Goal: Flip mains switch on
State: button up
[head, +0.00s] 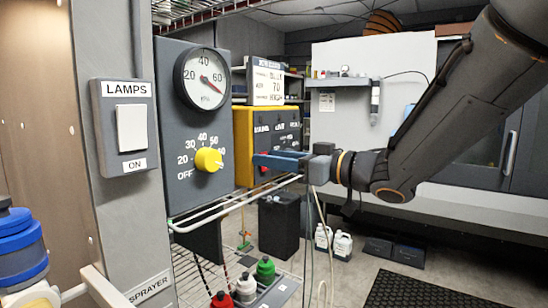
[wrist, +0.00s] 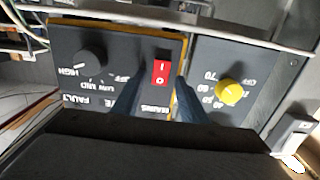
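The mains switch is a red rocker (wrist: 161,73) marked I and O, above the upside-down word MAINS in the wrist view. It sits on the dark face of a yellow-edged control box (head: 243,150). In the head view only a bit of red shows behind my blue fingers. My gripper (head: 258,159) is at the box front, pointing at the switch. In the wrist view its two blue fingers (wrist: 157,88) stand apart with the rocker seen between them and nothing held. I cannot tell which half of the rocker is pressed in or whether a finger touches it.
A grey box with a gauge (head: 203,79) and yellow knob (head: 208,160) stands left of the control box. A LAMPS switch (head: 131,128) is farther left. A black knob (wrist: 92,62) shares the mains panel. A wire rack rail (head: 235,203) runs below.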

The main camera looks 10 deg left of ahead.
grip_shut()
jog(key=y+b, duration=0.1)
jog(key=b, duration=0.2)
jog(key=f+t+y+b, duration=0.1)
jog(key=b, duration=0.3)
jog(key=shift+d+y, duration=0.1)
jog(key=shift+y, duration=0.2)
jog(key=shift+r, duration=0.1)
grip_release()
